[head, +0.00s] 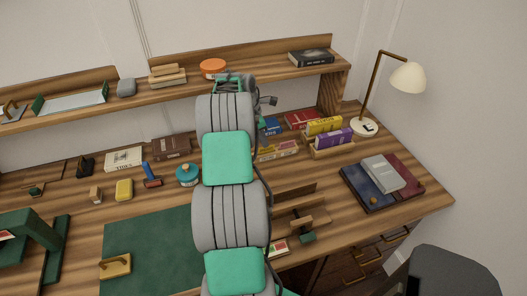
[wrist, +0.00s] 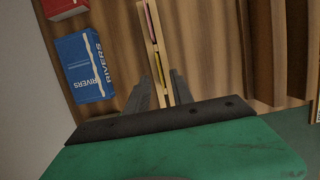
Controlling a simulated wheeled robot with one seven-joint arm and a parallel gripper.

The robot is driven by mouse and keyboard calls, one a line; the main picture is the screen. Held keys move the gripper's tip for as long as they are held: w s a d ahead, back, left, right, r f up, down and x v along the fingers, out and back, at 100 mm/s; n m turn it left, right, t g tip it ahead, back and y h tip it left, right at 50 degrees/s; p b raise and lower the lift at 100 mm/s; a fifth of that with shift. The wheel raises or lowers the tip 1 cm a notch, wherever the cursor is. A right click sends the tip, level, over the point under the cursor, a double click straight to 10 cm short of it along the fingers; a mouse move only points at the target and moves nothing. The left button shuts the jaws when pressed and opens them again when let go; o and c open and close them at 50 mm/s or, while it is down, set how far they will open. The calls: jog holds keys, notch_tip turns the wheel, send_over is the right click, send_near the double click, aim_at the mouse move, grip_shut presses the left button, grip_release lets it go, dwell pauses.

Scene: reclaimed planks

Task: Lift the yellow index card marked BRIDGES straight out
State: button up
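In the wrist view a narrow light-wood holder (wrist: 152,33) stands on the planks, seen from above. A thin yellow card edge (wrist: 158,67) stands in it, with a pink card edge (wrist: 149,18) farther along. No marking is readable on the yellow edge. My gripper (wrist: 163,90) is open, its two dark fingers apart, one on each side of the holder near the yellow card. I cannot tell the height gap or whether either finger touches. In the head view my arm covers the gripper and part of that area.
A blue RIVERS box (wrist: 86,66) lies left of the holder, with a red box (wrist: 65,8) beyond it. A shelf (head: 280,73) runs behind; a lamp (head: 407,77) stands at right.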

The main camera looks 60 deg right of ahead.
aim_at(266, 152)
jog(key=x, duration=0.4)
jog(key=shift+f+p, duration=0.2)
jog(key=shift+p, duration=0.1)
jog(key=shift+c, duration=0.6)
grip_shut()
